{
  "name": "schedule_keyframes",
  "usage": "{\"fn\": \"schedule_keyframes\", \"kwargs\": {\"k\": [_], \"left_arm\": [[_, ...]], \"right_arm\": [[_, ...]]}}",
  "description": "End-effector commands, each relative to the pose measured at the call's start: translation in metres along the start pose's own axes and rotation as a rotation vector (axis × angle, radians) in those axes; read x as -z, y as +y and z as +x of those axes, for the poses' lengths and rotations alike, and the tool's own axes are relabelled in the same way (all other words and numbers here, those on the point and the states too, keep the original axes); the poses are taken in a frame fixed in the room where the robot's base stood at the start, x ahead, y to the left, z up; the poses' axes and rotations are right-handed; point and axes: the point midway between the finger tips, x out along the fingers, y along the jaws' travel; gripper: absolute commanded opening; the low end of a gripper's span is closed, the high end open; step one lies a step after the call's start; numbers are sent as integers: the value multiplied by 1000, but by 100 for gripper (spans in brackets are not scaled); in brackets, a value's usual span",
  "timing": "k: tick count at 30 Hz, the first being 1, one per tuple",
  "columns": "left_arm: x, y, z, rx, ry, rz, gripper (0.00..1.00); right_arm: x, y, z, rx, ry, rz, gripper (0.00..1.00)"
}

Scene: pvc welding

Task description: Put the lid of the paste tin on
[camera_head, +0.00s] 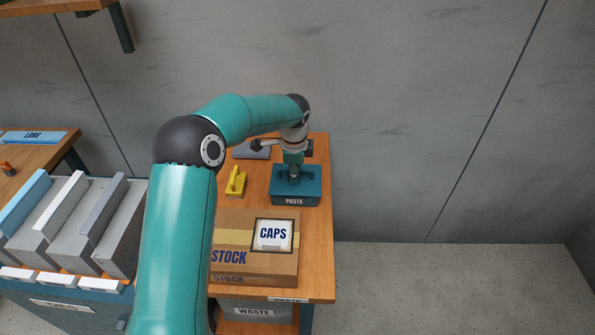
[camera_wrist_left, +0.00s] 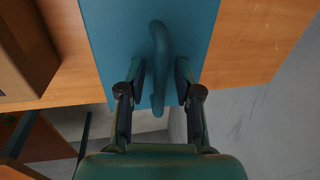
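The teal paste tin (camera_head: 295,201), labelled PASTE, stands on the wooden table near its right edge. A flat teal lid (camera_head: 312,187) appears to lie on top of it. In the left wrist view the flat teal top (camera_wrist_left: 110,35) carries a raised curved handle (camera_wrist_left: 158,45). My left gripper (camera_head: 294,177) is right over the tin, pointing down. In the left wrist view its two fingers (camera_wrist_left: 160,85) stand apart on either side of the handle, with visible gaps. The gripper hides part of the top in the head view. My right gripper is not in view.
A yellow tool (camera_head: 236,182) and a grey flat item (camera_head: 252,151) lie left of the tin. A cardboard STOCK box (camera_head: 228,240) with a white CAPS container (camera_head: 273,235) stands in front. A WASTE bin (camera_head: 254,311) is below. A grey wall (camera_head: 430,110) is behind.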

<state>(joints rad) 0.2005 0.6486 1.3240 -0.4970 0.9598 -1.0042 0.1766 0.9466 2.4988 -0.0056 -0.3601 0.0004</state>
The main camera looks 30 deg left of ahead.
Motion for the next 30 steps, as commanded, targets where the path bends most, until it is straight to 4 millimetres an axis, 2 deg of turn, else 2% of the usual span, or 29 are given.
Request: {"fn": "schedule_keyframes", "kwargs": {"k": [8, 13, 17, 24, 30], "left_arm": [[0, 0, -1, 0, 0, 1, 35], [1, -1, -13, 2, 1, 1, 35], [1, -1, -35, 3, 3, 1, 35], [1, -1, -84, 4, 2, 0, 35], [1, -1, -113, 1, 1, 1, 35]], "right_arm": [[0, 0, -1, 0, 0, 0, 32], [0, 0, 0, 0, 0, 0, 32], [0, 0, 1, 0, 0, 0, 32], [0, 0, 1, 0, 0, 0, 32], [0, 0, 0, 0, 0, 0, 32]]}}
